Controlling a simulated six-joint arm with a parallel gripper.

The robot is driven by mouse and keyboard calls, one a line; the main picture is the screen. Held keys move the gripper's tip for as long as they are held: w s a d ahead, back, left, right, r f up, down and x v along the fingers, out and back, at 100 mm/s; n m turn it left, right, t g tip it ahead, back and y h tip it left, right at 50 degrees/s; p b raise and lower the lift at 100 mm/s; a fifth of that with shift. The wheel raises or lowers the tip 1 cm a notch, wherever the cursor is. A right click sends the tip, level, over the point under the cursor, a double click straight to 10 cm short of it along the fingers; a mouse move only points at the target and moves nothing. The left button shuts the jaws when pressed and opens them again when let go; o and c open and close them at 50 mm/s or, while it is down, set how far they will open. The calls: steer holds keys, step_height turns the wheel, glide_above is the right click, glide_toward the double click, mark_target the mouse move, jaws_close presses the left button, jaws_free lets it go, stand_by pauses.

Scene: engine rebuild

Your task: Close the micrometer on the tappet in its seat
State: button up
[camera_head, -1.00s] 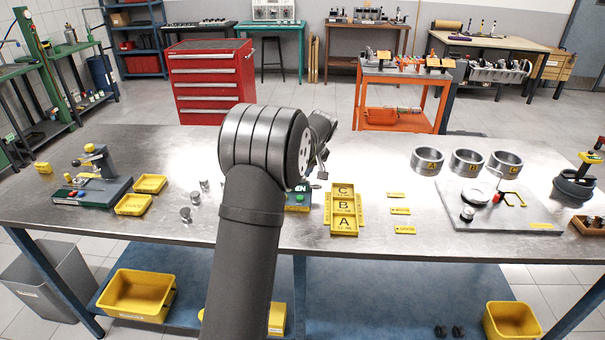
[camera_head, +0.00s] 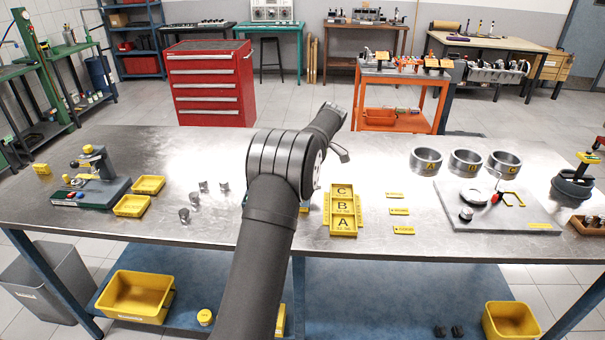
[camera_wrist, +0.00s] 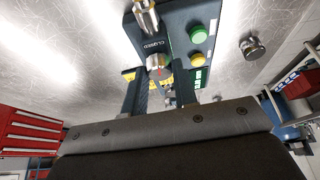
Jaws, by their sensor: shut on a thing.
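In the wrist view the micrometer (camera_wrist: 190,14) is a dark blue block with green and yellow buttons, a word CLOSED and a metal spindle (camera_wrist: 146,16) at its top. My gripper (camera_wrist: 157,75) has one finger on each side of a small metal knob (camera_wrist: 155,64) with a red mark, by the CLOSED label, and is shut on it. I cannot tell whether a tappet is in the seat. In the head view my arm hides the gripper and nearly all of the micrometer. Several loose metal tappets (camera_head: 184,215) stand on the bench to the left; one tappet shows in the wrist view (camera_wrist: 252,47).
Yellow trays marked A, B and C (camera_head: 343,228) lie right of my arm, with small yellow tags (camera_head: 400,211) beyond. Metal rings (camera_head: 426,161) and a grey plate (camera_head: 480,222) are farther right.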

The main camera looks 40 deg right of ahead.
steer(key=shift+n, duration=0.6)
steer(key=shift+g, duration=0.3)
steer(key=o, duration=1)
steer(key=v, duration=1.2)
steer(key=shift+d, duration=0.25)
steer(key=shift+f, duration=0.1)
